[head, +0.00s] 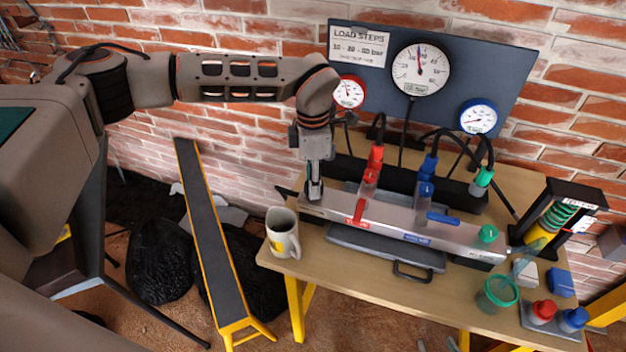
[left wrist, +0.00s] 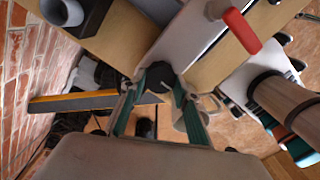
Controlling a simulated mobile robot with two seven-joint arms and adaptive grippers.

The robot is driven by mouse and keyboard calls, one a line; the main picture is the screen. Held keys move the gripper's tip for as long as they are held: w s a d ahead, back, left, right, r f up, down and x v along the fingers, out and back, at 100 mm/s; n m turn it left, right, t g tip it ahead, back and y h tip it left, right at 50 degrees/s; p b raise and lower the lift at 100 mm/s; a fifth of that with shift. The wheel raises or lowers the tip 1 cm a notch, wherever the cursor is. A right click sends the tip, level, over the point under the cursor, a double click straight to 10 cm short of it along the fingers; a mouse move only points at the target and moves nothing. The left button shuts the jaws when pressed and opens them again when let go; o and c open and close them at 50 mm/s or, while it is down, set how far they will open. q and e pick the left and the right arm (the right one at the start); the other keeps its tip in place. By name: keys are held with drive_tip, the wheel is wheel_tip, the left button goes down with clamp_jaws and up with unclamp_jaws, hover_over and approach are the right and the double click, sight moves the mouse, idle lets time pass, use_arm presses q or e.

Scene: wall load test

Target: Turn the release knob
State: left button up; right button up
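A silver manifold bar (head: 395,222) lies along the bench with red, blue and green valves on it. My left gripper (head: 315,190) points down at the bar's left end. In the left wrist view a dark knob (left wrist: 160,76) at the bar's end sits between the fingertips of my left gripper (left wrist: 163,82). The fingers converge on it and appear to touch it from both sides. In the head view the gripper hides this knob. A green knob (head: 488,233) is on the bar's right end. No label tells which is the release knob. My right gripper is not in view.
A white mug (head: 283,233) stands close to the gripper at the bench's left edge. A dark panel with a large gauge (head: 420,69) stands behind the bar. A green-rimmed cup (head: 497,293) and red and blue caps (head: 542,311) are at right.

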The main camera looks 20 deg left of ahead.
use_arm(q)
drive_tip(key=shift+c, duration=1.3)
